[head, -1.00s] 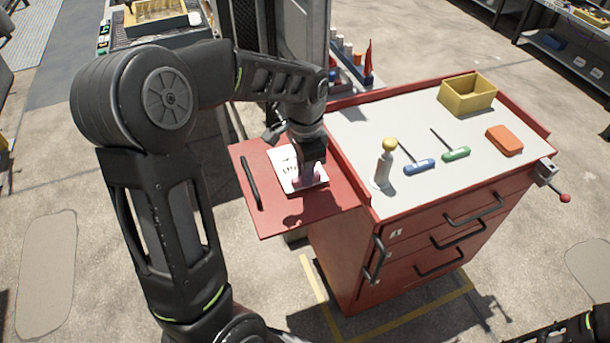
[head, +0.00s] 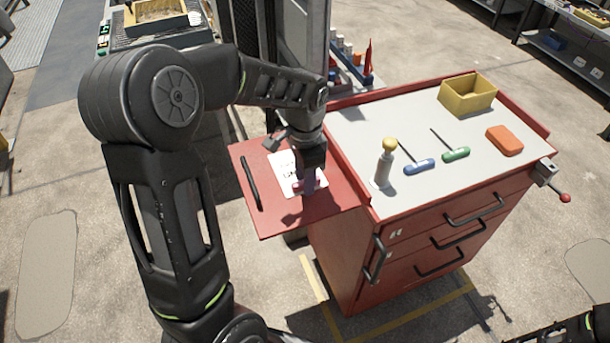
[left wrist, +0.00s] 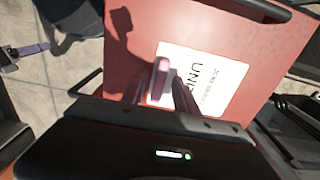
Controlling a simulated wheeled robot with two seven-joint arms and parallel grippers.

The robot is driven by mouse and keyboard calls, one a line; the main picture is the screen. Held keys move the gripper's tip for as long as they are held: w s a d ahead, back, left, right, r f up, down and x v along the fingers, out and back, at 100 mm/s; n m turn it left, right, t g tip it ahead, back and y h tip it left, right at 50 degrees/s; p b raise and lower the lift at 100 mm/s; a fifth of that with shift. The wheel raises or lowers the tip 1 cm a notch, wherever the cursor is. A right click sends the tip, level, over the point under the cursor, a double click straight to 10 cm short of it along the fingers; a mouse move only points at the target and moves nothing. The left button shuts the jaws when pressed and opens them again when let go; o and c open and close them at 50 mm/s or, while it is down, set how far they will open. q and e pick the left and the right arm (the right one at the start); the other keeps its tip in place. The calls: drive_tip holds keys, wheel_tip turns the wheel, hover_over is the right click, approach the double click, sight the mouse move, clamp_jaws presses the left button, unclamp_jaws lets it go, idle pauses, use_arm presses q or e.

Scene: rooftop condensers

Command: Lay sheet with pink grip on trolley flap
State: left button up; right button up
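The white sheet (head: 286,166) with printed lettering lies flat on the red trolley flap (head: 285,218). It also shows in the left wrist view (left wrist: 207,92). Its pink grip (left wrist: 160,77) stands up near one edge of the sheet. My left gripper (head: 309,184) is low over the flap at the grip. In the left wrist view its fingers (left wrist: 161,98) are apart, one on each side of the grip, with gaps showing. In the head view the gripper hides part of the sheet. My right gripper is out of view.
A black bar (head: 251,183) lies along the flap's left side. The trolley top (head: 350,130) beside the flap holds a yellow-capped bottle (head: 385,165), blue (head: 419,167) and green (head: 456,153) screwdrivers, an orange block (head: 504,140) and a yellow bin (head: 467,95).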

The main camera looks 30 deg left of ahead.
use_arm(q)
wheel_tip(320, 180, up, 12)
drive_tip(key=shift+r, duration=0.15)
idle(0.4)
drive_tip(key=shift+s, duration=0.1)
idle(0.5)
